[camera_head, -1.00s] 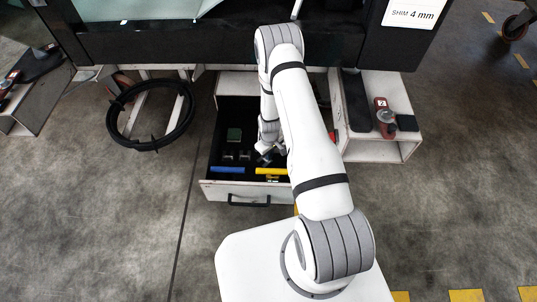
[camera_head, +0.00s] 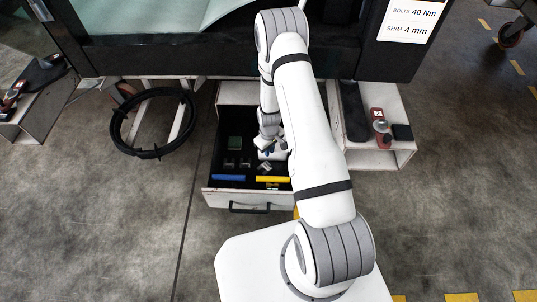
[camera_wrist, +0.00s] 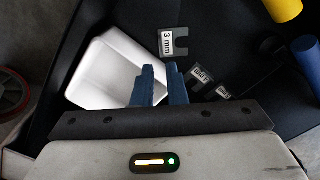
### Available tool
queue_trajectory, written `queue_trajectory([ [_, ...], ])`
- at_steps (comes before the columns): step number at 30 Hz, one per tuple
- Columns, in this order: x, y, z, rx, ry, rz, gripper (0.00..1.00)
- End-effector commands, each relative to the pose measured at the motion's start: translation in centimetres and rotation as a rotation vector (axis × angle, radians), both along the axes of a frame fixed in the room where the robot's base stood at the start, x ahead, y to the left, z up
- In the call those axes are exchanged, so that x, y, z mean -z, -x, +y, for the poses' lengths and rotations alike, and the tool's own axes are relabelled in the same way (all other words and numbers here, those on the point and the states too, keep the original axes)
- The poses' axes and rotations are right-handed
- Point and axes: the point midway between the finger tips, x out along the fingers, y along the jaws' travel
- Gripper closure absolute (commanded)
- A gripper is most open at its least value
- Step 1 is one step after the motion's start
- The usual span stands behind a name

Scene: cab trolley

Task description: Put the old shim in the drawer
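The drawer (camera_head: 250,197) is pulled open and has a black floor. A grey notched shim marked "3 mm" (camera_wrist: 172,43) lies on that floor in the wrist view, just beyond my fingertips and apart from them; it also shows in the head view (camera_head: 264,167). Which shim is the old one is not marked. My gripper (camera_wrist: 160,68) has two blue fingers with a gap between them and nothing held. In the head view my gripper (camera_head: 268,150) is low over the drawer's right part. Two more shims (camera_wrist: 202,77) (camera_wrist: 222,91) lie to the right in the wrist view.
A white tray (camera_wrist: 97,72) sits left of my fingers. Blue (camera_head: 229,178) and yellow (camera_head: 272,179) cylinders lie along the drawer's front, a green block (camera_head: 234,143) behind. Right of the drawer stands a white box (camera_head: 375,158). A sign (camera_head: 408,20) reads "SHIM 4 mm". A black hose ring hangs left.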

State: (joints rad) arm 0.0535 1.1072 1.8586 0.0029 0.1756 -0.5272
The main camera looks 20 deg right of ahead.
Motion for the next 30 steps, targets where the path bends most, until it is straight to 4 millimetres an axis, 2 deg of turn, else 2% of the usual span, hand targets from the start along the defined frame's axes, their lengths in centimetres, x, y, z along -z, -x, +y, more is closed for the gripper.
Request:
queue_trajectory([
  [1, -1.2, 0.0, 0.0, 0.0, 0.0, -0.001, 0.88],
  [3, -2.0, 0.0, 0.0, 0.0, 0.0, -0.001, 0.88],
  [8, -3.3, -0.1, 0.0, 0.002, 0.0, -0.001, 0.88],
  [11, -5.5, -0.4, 0.1, 0.014, 0.0, -0.009, 0.88],
  [14, -9.5, -0.6, 0.3, 0.044, 0.0, -0.018, 0.88],
  [18, -16.8, 0.0, 0.6, 0.102, 0.0, -0.033, 0.88],
  [20, -19.7, 0.7, 0.7, 0.128, -0.001, -0.037, 0.88],
  [24, -26.2, 3.1, 1.1, 0.188, -0.004, -0.049, 0.88],
  [30, -34.0, 7.9, 1.6, 0.273, -0.008, -0.066, 0.88],
])
